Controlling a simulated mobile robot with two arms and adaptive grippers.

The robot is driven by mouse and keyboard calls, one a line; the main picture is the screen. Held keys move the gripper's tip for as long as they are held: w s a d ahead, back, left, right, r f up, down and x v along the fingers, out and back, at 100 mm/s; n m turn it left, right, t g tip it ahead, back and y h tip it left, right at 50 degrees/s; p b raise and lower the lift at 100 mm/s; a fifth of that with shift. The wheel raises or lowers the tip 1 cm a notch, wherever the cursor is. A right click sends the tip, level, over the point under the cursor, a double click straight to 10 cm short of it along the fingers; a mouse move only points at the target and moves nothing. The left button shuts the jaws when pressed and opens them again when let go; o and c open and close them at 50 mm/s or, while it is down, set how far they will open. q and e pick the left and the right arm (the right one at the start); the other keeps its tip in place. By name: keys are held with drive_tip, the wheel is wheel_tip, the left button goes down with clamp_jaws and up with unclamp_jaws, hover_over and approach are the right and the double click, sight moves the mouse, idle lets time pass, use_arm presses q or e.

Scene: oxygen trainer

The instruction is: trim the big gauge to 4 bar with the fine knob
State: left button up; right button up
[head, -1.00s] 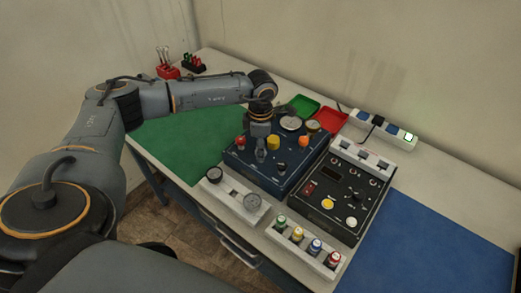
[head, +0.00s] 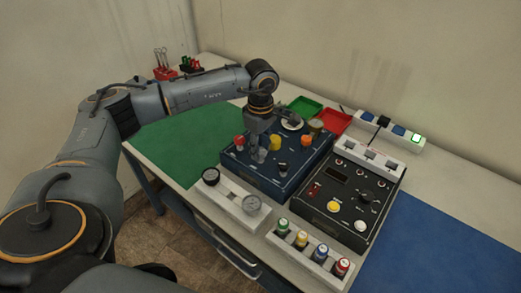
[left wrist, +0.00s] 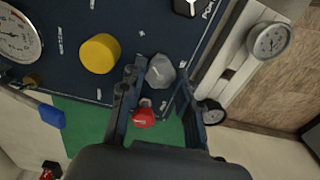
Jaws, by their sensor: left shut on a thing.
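My left gripper (head: 260,154) points down over the front left of the dark blue panel (head: 300,176). In the left wrist view its fingers (left wrist: 159,84) are on either side of a grey knob (left wrist: 160,71), shut on it. The label at this knob is not readable. The big gauge (head: 292,124), a white round dial, is at the panel's back and partly hidden by my wrist. It also shows cut off at the left wrist view's left edge (left wrist: 17,37); its reading is too small to tell. My right gripper is out of view.
A yellow knob (left wrist: 100,53) and a red knob (left wrist: 143,116) are close to my fingers. An orange knob (head: 306,140) is at the panel's right. A strip with two small gauges (head: 232,196) lies in front. A black control box (head: 350,190) stands right.

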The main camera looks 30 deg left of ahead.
sight(261, 150)
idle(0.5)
use_arm(q)
drive_tip(key=o, duration=1.1)
drive_tip(key=shift+o, duration=0.2)
drive_tip(key=shift+r, duration=0.3)
wheel_tip(261, 150, up, 12)
drive_tip(key=shift+f, duration=0.25)
drive_tip(key=shift+f, duration=0.1)
